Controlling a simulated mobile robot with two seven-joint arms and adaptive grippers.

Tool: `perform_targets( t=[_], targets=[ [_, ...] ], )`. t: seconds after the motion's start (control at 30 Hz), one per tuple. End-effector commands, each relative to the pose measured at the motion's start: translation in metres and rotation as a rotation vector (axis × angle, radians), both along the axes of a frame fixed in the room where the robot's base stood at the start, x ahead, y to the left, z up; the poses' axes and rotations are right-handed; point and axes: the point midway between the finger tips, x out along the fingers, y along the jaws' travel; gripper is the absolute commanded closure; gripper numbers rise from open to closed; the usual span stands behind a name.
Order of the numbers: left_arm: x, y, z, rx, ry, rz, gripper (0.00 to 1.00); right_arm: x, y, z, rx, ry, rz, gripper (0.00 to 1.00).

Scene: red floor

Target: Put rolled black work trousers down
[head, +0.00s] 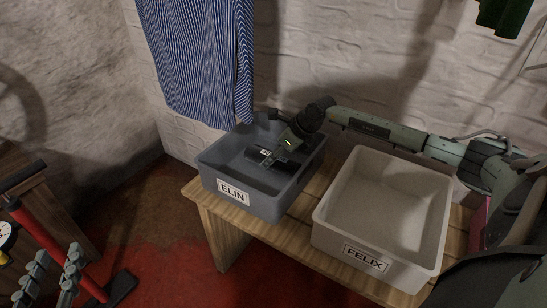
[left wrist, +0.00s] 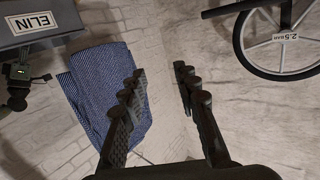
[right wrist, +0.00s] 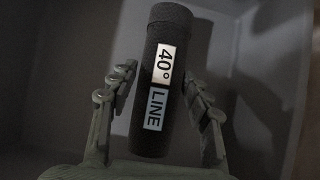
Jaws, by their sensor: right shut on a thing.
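The rolled black work trousers (right wrist: 170,30) show in the right wrist view as a dark cylinder with white labels reading "40°" and "LINE". My right gripper (right wrist: 158,85) has a finger on each side and is shut on the roll. In the head view my right gripper (head: 270,159) reaches down inside the grey bin labelled ELIN (head: 240,203), mostly hiding the roll. I cannot tell whether the roll touches the bin floor. My left gripper (head: 52,277) is at the lower left of the head view. Its fingers are apart and empty in the left wrist view (left wrist: 160,80).
A white bin labelled FELIX (head: 333,240) stands empty to the right on the wooden bench (head: 228,238). A blue striped cloth (head: 200,60) hangs behind the grey bin. A red stand with a black foot (head: 120,288) is near my left gripper. Red floor lies in front.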

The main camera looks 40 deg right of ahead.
Motion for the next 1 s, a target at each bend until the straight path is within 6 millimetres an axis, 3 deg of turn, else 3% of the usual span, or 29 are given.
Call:
perform_targets(
  t=[0.17, 0.2, 0.33, 0.73, 1.0],
  targets=[
    [0.0, 0.0, 0.001, 0.0, -0.001, 0.0, 0.69, 0.0, 0.0, 0.0, 0.0, 0.0, 0.0, 0.9],
    [0.0, 0.0, 0.0, 0.0, -0.001, 0.0, 0.69, -0.001, 0.0, -0.001, -0.001, 0.003, 0.0, 0.48],
    [0.0, 0.0, 0.0, 0.0, -0.001, 0.0, 0.69, -0.001, 0.0, -0.001, -0.001, 0.002, 0.0, 0.32],
    [0.0, 0.0, 0.0, 0.002, 0.007, 0.0, 0.69, -0.003, -0.002, 0.006, -0.002, 0.0, 0.0, 0.31],
    [-0.003, 0.016, -0.026, 0.057, 0.123, 0.03, 0.69, -0.028, -0.014, 0.048, -0.006, 0.001, 0.001, 0.31]
  ],
)
